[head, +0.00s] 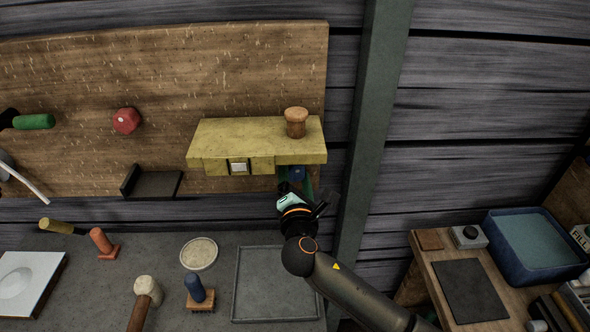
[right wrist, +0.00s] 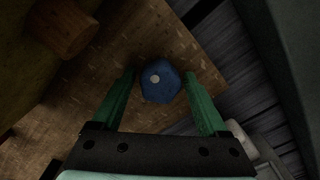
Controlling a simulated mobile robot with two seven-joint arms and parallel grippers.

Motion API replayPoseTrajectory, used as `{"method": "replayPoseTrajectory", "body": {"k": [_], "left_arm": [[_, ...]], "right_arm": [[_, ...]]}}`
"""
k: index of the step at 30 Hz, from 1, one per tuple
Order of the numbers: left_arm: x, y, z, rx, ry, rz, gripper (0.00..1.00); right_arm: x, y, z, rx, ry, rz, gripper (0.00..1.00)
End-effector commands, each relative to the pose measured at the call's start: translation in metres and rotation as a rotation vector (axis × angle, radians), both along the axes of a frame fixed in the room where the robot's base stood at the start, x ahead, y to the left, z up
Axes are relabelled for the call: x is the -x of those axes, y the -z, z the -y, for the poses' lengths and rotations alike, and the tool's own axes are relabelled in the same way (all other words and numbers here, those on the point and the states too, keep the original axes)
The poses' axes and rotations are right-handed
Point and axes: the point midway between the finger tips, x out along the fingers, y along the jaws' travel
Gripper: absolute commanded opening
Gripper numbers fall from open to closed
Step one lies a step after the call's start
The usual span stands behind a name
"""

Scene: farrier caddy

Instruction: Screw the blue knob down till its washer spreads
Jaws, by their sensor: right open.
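The blue knob (right wrist: 160,83) shows in the right wrist view as a faceted head with a pale dot at its middle. My right gripper (right wrist: 160,78) is open, with one green finger on each side of the knob and a visible gap to each. In the head view the gripper (head: 297,179) reaches up beneath the shelf's right end. The washer cannot be made out. My left gripper is not in view.
A wooden peg (head: 296,122) stands on the shelf above the gripper. A green post (head: 372,130) rises close to the right of my arm. The counter below holds a grey tray (head: 236,290), a blue-handled piece (head: 195,287) and a mallet (head: 146,290).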

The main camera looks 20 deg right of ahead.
Motion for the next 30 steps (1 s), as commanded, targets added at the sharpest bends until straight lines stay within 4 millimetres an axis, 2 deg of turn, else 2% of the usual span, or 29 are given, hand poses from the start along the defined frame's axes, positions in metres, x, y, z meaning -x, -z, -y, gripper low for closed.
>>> {"method": "replayPoseTrajectory", "body": {"k": [9,15,23,30], "left_arm": [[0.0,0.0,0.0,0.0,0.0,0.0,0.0],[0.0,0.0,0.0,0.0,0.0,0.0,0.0],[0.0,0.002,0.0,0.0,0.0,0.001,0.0],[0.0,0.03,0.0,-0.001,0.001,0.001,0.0]], "right_arm": [[0.0,-0.001,0.0,0.39,-0.001,-0.108,0.77],[0.0,0.0,0.0,0.493,0.0,-0.138,0.77],[0.0,0.001,0.0,0.472,0.0,-0.133,0.77],[0.0,0.006,-0.001,0.103,-0.001,-0.03,0.77]]}}
